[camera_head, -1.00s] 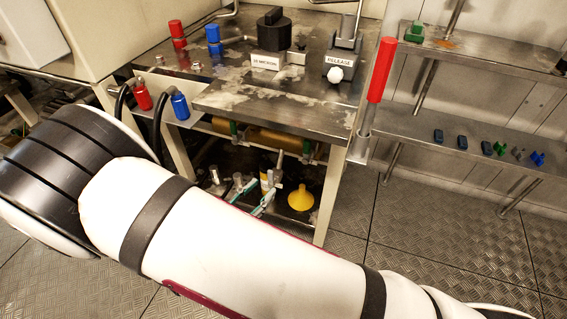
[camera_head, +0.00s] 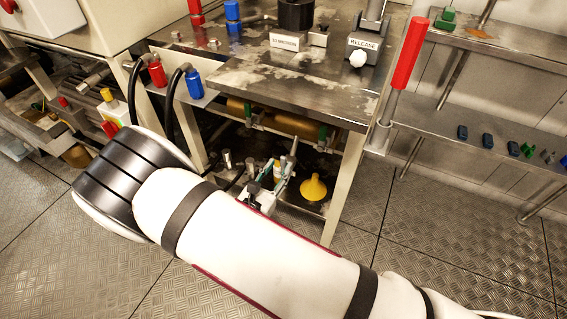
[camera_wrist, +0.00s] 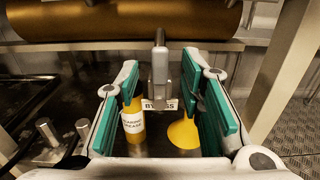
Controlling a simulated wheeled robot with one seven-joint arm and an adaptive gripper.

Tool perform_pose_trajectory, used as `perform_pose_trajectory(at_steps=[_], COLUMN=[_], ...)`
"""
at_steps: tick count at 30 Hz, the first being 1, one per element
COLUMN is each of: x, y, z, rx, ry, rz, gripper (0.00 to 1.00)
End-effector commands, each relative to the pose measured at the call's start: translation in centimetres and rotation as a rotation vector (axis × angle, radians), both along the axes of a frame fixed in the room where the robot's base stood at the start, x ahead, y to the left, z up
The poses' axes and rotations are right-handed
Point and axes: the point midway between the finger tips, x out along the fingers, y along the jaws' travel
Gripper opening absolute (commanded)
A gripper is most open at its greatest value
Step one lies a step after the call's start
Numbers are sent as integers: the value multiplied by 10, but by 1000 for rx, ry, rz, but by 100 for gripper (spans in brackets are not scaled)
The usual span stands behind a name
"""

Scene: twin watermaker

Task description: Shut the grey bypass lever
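The grey bypass lever (camera_wrist: 160,72) hangs upright below the brass pipe in the wrist view, with a white label (camera_wrist: 160,104) at its lower end, partly readable as "BYPASS". My gripper (camera_wrist: 163,76) is open, with a green-padded finger on each side of the lever and visible gaps between. I cannot tell how deep the lever sits between the pads. In the head view my gripper (camera_head: 280,182) is low under the steel table, partly hidden by my arm. The lever is not clear there.
The brass pipe (camera_wrist: 120,18) runs above the lever. A labelled yellow bottle (camera_wrist: 133,122) and a yellow funnel (camera_wrist: 184,132) stand behind and below. Metal posts (camera_wrist: 48,132) are at left. The steel table (camera_head: 300,95) lies overhead, with its leg (camera_head: 345,185) at right.

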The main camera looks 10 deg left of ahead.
Motion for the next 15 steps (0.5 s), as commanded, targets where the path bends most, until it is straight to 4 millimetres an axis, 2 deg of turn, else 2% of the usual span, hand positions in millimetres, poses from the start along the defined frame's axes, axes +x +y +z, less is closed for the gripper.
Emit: perform_pose_trajectory(at_steps=[6,15], x=[28,38], y=[-10,-13], z=[-1,0], rx=[2,1], ry=[-2,0], rz=[-2,0], gripper=[35,35])
